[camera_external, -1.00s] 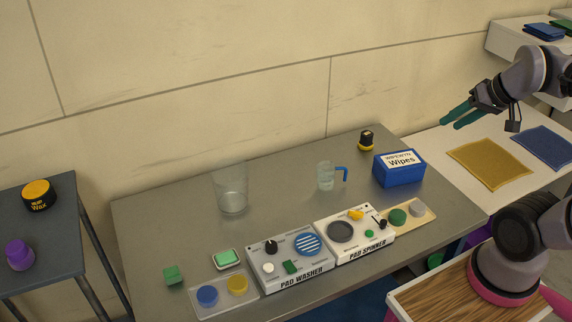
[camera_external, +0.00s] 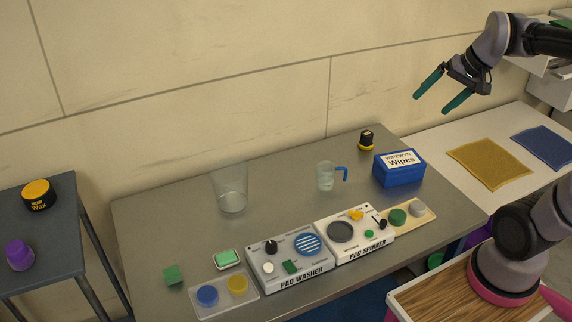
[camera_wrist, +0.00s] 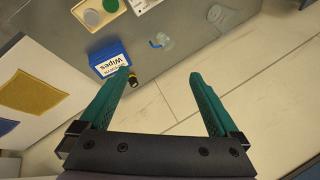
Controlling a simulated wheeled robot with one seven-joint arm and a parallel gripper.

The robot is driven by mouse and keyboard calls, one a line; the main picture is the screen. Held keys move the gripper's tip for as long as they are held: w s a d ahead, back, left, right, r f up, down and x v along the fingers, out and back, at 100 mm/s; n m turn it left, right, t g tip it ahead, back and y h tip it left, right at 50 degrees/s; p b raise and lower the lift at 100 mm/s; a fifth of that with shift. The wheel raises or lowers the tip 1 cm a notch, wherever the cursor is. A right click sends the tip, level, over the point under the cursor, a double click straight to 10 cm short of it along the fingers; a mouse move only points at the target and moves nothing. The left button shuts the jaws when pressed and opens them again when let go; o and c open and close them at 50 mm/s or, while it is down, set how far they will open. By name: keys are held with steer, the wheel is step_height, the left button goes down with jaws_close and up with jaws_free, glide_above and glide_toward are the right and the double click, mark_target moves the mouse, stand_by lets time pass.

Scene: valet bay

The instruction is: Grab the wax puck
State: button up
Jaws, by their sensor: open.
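A round black tin with a yellow top and the word "Wax" on its side (camera_external: 38,196) stands on a small dark side table (camera_external: 62,243) at the far left of the external view. It looks like the wax puck. It cannot be seen in the wrist view. My gripper (camera_external: 430,104) is open and empty, high in the air at the upper right, far from the tin. Its two green fingers are spread wide in the wrist view (camera_wrist: 158,75).
A purple object (camera_external: 19,255) stands near the tin. The grey bench (camera_external: 165,225) between holds a clear beaker (camera_external: 231,190), a blue-handled jug (camera_external: 325,176), a blue wipes box (camera_external: 399,170), a small black-and-yellow bottle (camera_external: 366,141), a pad washer (camera_external: 291,262) and a pad spinner (camera_external: 356,235).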

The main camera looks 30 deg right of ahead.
steer(key=w+d+f+m+g+y, duration=0.1)
steer(key=w+d+f+m, duration=0.15)
steer(key=w, duration=0.65)
steer(key=w+d+f+m+g+y, duration=0.1)
steer(key=w+d+f+m+y, duration=0.2)
steer(key=w, duration=0.6)
steer(key=w+d+f+m+g, duration=0.1)
steer(key=w+d+f+m, duration=0.2)
steer(key=w, duration=0.5)
steer(key=w+d+f+m+y, duration=0.1)
steer(key=w+d+f+y, duration=0.1)
steer(key=w+d+f, duration=0.4)
steer(key=w+d+f+m+y, duration=0.1)
steer(key=w+f+m, duration=0.15)
steer(key=f, duration=0.45)
steer(key=m+t+y, duration=0.3)
steer(key=m, duration=0.1)
glide_toward(367, 133)
steer(key=shift+s+d+r, duration=0.15)
steer(key=shift+d+r, duration=0.05)
steer(key=shift+f, duration=0.2)
steer(key=x, duration=0.4)
steer(key=shift+a+f, duration=0.2)
steer(key=shift+a, duration=0.1)
steer(key=x, duration=0.6)
steer(key=shift+d+f, duration=0.2)
steer(key=c, duration=1.4)
